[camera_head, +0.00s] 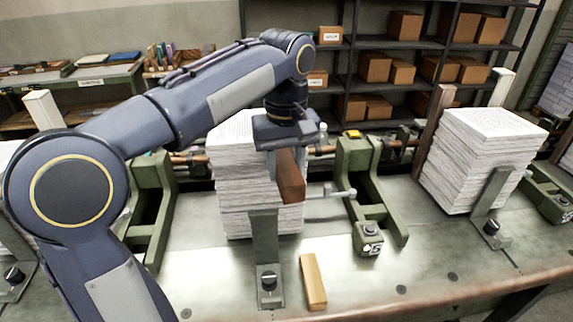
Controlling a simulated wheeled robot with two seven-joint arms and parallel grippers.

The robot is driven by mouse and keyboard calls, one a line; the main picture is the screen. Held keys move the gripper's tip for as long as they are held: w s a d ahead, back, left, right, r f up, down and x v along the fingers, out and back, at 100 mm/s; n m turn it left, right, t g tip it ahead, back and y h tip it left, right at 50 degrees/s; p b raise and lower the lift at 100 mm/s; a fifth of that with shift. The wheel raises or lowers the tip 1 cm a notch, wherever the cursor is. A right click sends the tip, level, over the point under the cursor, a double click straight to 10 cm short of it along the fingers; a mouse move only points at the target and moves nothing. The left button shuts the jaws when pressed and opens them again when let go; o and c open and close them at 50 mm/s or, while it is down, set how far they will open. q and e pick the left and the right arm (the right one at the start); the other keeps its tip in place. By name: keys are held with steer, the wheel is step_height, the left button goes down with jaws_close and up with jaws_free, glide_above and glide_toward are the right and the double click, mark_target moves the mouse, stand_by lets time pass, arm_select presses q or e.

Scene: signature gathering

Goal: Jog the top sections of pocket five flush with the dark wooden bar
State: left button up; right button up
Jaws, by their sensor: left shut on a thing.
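My left gripper (288,148) hangs over the right side of a tall paper stack (240,185), shut on the dark wooden bar (291,182). The bar hangs below the fingers, along the stack's right side. I cannot tell whether it touches the sheets. The stack's upper part reaches further left than its lower part. The gripper and a grey upright plate (264,238) hide some of the stack. A green block marked 5 (368,246) stands to the right of this stack. My right gripper is not in view.
A pale wooden block (313,282) lies on the metal table (420,285) in front. Another paper stack (480,165) stands at right behind its own grey plate. Green guides (362,185) flank the stack. Shelves with brown boxes (405,25) stand behind.

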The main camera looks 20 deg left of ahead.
mark_target(290, 183)
arm_select(q)
steer(key=shift+w+a, duration=0.15)
steer(key=shift+w, duration=0.05)
steer(key=shift+s+d+r+p, duration=0.1)
steer(key=shift+s+d+r, duration=0.2)
steer(key=shift+s+d, duration=0.35)
steer(key=shift+s+d+r+p, duration=0.15)
steer(key=shift+s+d+r, duration=0.2)
steer(key=shift+s, duration=0.55)
steer(key=shift+s+d+r+p, duration=0.1)
steer(key=shift+s+d+r, duration=0.3)
steer(key=shift+s, duration=0.35)
steer(key=shift+s+d, duration=0.2)
steer(key=shift+s, duration=0.1)
